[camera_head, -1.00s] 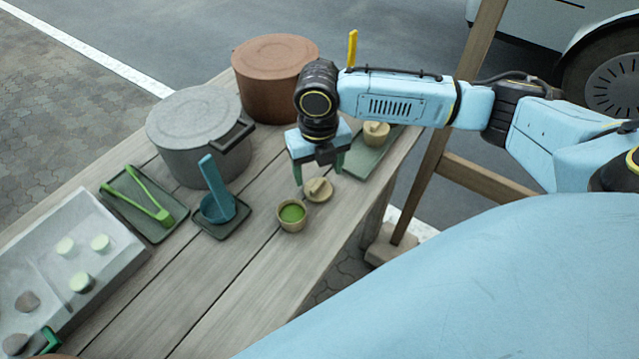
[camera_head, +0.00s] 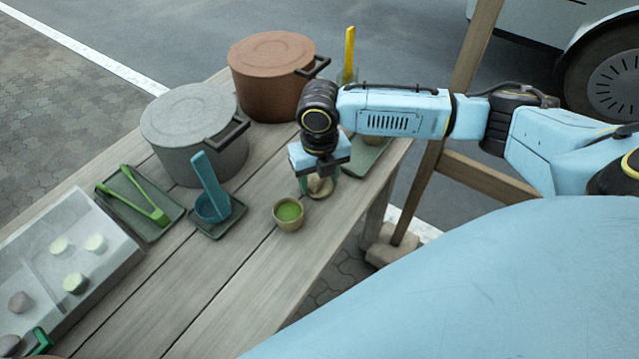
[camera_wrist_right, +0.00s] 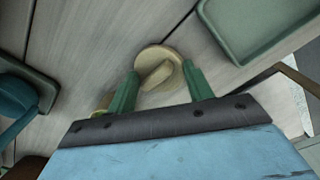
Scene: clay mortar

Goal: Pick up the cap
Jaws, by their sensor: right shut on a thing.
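The cap (camera_head: 321,190) is a small round tan lid with a raised grip on top. It lies on the wooden table (camera_head: 248,268) just behind a small tan cup (camera_head: 287,222) with green contents. My right gripper (camera_head: 319,183) points down over the cap, with its green fingers on either side of the raised grip. My left gripper is not in view.
A blue ladle (camera_head: 209,180) in its holder and green tongs (camera_head: 148,205) on a tray lie to the left. A grey pot (camera_head: 190,125) and a brown pot (camera_head: 268,80) stand behind. A green tray (camera_head: 370,158) is behind my gripper.

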